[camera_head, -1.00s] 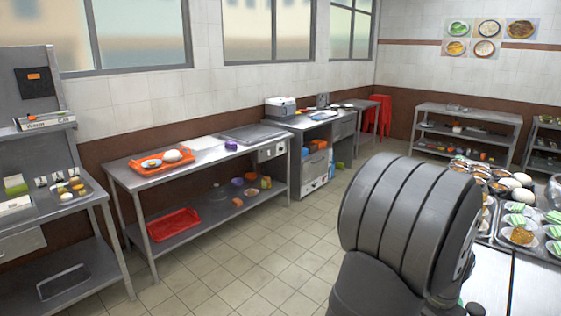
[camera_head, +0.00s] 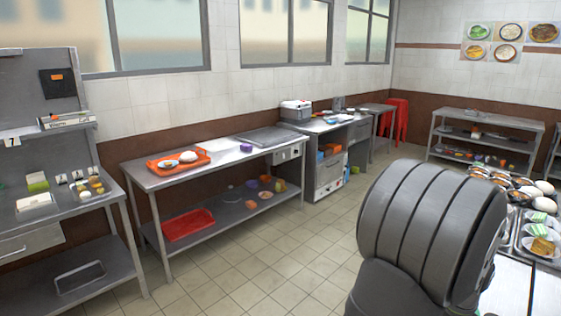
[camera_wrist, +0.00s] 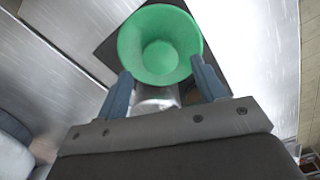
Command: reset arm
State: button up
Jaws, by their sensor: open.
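My gripper (camera_wrist: 162,90) shows in the wrist view with its two blue-grey fingers spread apart. A green bowl (camera_wrist: 160,45) lies just past the fingertips, seen from above and empty inside. A shiny metal cylinder (camera_wrist: 157,97) shows beneath the bowl, between the fingers. I cannot tell whether the fingers touch either of them. In the head view a large grey joint of my arm fills the lower right, and my gripper is out of sight there.
A steel table (camera_head: 215,170) along the wall holds an orange tray (camera_head: 178,163); a red tray (camera_head: 188,224) lies on its lower shelf. Food trays (camera_head: 530,228) stand at the right, partly behind my arm. The tiled floor (camera_head: 240,265) in the middle is clear.

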jog(key=shift+f, duration=0.5)
notch_tip(320, 180, down, 3)
jog(key=shift+r, duration=0.1)
notch_tip(320, 180, up, 12)
notch_tip(320, 180, down, 12)
jog(key=shift+r, duration=0.15)
notch_tip(320, 180, up, 4)
jog(key=shift+f, duration=0.15)
jog(key=s+d+r, duration=0.2)
jog(key=s+r, duration=0.5)
jog(key=s, duration=0.5)
jog(key=w+a+f, duration=0.1)
jog(key=w, duration=0.3)
jog(key=w+a+f, duration=0.1)
jog(key=w, duration=0.3)
jog(key=w+a+f, duration=0.1)
jog(key=w, duration=0.3)
jog(key=shift+w+a+f, duration=0.3)
jog(key=shift+w, duration=0.05)
jog(key=w+a+f, duration=0.5)
jog(key=w+a, duration=0.3)
jog(key=w, duration=0.4)
notch_tip(320, 180, down, 8)
jog(key=shift+s+f, duration=0.15)
